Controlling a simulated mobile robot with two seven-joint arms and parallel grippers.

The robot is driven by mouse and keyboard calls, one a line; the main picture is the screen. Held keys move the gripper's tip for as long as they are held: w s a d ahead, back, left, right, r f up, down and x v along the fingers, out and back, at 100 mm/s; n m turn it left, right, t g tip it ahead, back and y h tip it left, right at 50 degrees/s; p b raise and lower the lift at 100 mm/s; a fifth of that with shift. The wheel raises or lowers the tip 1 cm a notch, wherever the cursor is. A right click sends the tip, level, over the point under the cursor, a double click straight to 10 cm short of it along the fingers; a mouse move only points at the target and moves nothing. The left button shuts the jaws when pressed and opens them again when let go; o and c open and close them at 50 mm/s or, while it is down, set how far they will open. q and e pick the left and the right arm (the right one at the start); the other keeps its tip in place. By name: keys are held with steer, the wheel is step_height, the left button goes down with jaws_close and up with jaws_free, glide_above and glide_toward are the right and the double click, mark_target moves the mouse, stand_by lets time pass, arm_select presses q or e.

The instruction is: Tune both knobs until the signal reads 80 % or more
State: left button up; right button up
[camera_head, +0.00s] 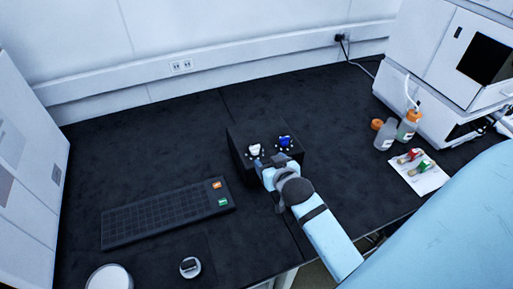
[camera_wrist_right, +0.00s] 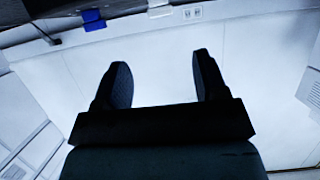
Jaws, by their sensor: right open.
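A black box (camera_head: 240,136) on the bench carries a white knob (camera_head: 254,150) on the left and a blue knob (camera_head: 285,142) on the right, each ringed by small marks. My right gripper (camera_head: 268,162) is at the box's near side, close to the white knob. In the right wrist view the gripper (camera_wrist_right: 162,72) is open with nothing between its fingers. The white knob (camera_wrist_right: 160,8) shows beyond the gap, apart from the fingers, and the blue knob (camera_wrist_right: 93,18) lies left of it. No signal reading is visible. My left gripper is out of view.
A black gridded panel (camera_head: 160,213) with orange and green blocks lies left of the box. Bottles (camera_head: 408,125), a white card (camera_head: 419,174) with red and green items, and a white instrument (camera_head: 440,70) stand at the right. A round dial-like item (camera_head: 190,267) lies in front.

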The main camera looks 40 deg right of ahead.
mark_target(255, 147)
steer(key=x, duration=1.1)
steer(key=shift+w+f, duration=0.15)
